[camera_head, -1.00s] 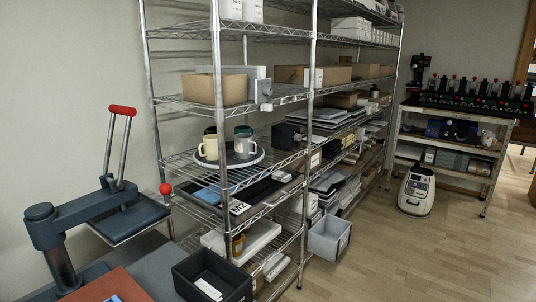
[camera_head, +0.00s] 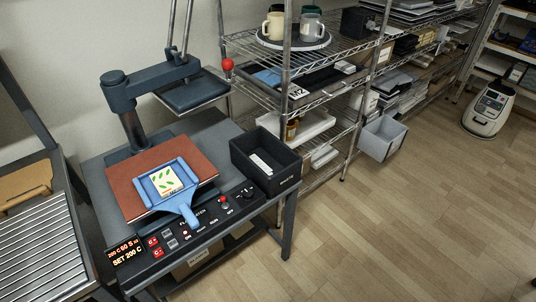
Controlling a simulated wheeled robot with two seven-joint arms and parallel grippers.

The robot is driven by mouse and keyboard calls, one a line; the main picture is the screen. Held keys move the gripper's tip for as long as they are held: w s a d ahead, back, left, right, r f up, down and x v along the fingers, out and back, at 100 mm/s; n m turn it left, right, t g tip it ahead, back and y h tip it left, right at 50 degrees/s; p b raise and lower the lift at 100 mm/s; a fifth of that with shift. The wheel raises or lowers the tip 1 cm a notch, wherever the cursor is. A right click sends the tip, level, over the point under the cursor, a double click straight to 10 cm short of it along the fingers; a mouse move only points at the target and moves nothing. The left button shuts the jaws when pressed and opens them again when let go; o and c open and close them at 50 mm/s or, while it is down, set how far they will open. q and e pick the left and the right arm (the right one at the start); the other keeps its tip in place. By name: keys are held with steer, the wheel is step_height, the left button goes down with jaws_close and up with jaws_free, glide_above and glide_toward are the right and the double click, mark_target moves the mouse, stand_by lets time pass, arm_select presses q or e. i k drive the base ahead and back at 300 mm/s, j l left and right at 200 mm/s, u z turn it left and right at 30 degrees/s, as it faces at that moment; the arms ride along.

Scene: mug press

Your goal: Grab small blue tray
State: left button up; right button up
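A small blue tray (camera_head: 184,203) with raised side rims and a short handle at the front lies on the reddish-brown pad of the heat press (camera_head: 121,93). A light patch with green leaf shapes (camera_head: 166,180) lies in the tray. The tray's handle points toward the control panel. Neither of my grippers is in view.
A black bin (camera_head: 266,163) stands right of the pad on the press table. The control panel (camera_head: 180,240) is in front. A wire shelf (camera_head: 300,85) stands behind at right, with mugs on a round tray. A ridged metal surface (camera_head: 40,245) is at left.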

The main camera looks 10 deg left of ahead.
mark_target(179, 202)
steer(key=u, duration=0.4)
steer(key=i+j+u, duration=0.1)
steer(key=u, duration=0.3)
steer(key=i+u, duration=0.15)
steer(key=u, duration=0.3)
